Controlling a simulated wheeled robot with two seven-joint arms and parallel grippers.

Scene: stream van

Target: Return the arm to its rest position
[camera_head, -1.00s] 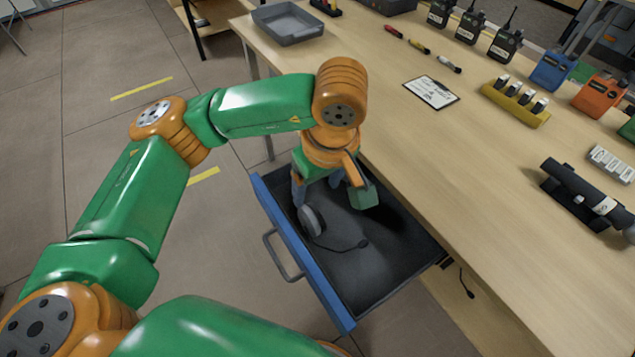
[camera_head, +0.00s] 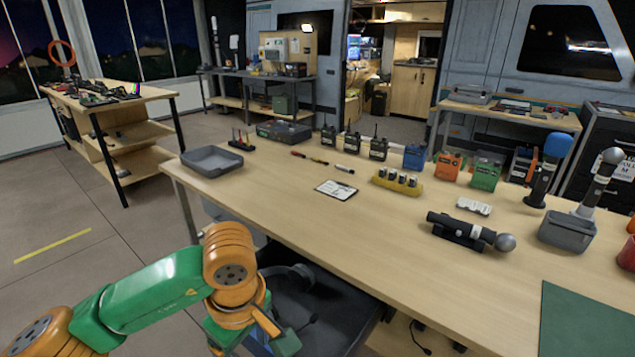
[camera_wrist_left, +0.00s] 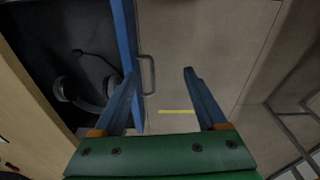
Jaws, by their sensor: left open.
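My left arm (camera_head: 150,296), green and orange, comes in from the lower left of the head view, its wrist beside the open drawer (camera_head: 335,310). My left gripper (camera_wrist_left: 159,78) is open and empty in the wrist view. Its two blue fingers are apart, with floor between them. The left finger overlaps the drawer's blue front (camera_wrist_left: 126,35), close to the handle (camera_wrist_left: 148,75). A dark headset (camera_wrist_left: 88,95) with a thin microphone lies in the drawer. In the head view the arm hides part of the drawer, and the fingers are hard to make out. My right gripper is not in view.
The wooden workbench (camera_head: 300,215) carries a grey tray (camera_head: 211,161), a clipboard (camera_head: 336,189), several radios, a yellow battery holder (camera_head: 397,181) and a dark cylindrical device (camera_head: 465,231). Open floor (camera_head: 60,205) lies to the left.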

